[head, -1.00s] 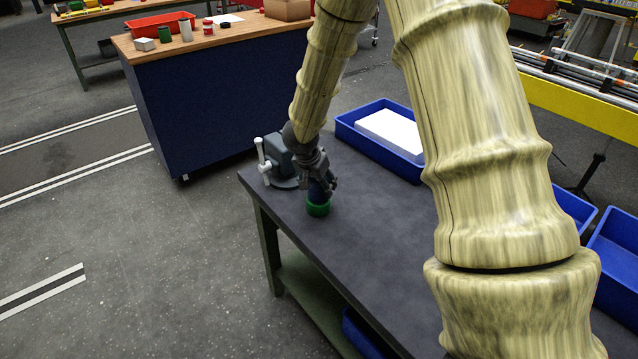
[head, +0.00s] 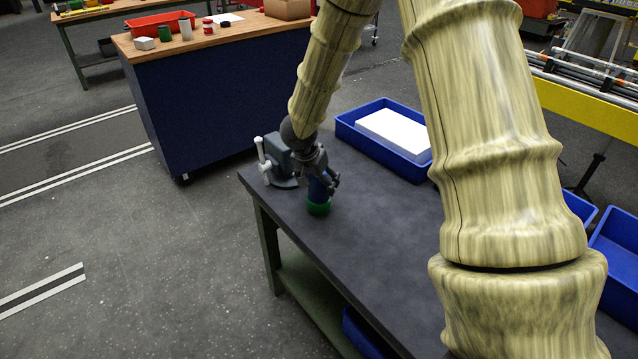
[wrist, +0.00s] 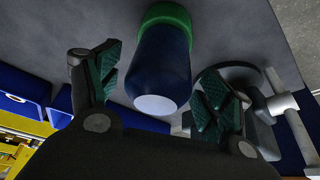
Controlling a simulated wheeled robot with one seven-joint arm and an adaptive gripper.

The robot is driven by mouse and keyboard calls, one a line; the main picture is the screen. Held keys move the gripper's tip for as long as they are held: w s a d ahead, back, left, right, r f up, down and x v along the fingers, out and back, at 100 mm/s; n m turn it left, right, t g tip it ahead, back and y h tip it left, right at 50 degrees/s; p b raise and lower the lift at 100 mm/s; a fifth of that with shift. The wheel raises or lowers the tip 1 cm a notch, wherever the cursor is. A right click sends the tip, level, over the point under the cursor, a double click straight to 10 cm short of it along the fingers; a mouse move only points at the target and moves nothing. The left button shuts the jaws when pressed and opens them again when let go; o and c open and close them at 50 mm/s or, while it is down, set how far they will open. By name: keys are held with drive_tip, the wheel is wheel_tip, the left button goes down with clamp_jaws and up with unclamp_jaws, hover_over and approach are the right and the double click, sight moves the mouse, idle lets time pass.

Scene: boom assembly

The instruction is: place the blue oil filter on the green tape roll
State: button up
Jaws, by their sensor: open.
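The blue oil filter (wrist: 160,68) stands between the open fingers of my gripper (wrist: 158,95) in the wrist view, with its pale end toward the camera and clear gaps on both sides. Its far end meets the green tape roll (wrist: 168,14). In the head view the green tape roll (head: 319,208) lies on the dark table, and the blue oil filter (head: 317,189) is upright on it, partly hidden by my gripper (head: 328,186). My gripper is open around the filter and slightly above the roll.
A grey vise (head: 284,163) stands close behind and left of my gripper. A blue bin (head: 345,132) with a white block (head: 395,133) is farther back on the table (head: 385,225). The table's left edge is near the roll. The tabletop to the right is clear.

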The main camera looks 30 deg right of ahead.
drive_tip(key=v, duration=1)
drive_tip(key=shift+r, duration=0.35)
drive_tip(key=shift+s+a, duration=0.1)
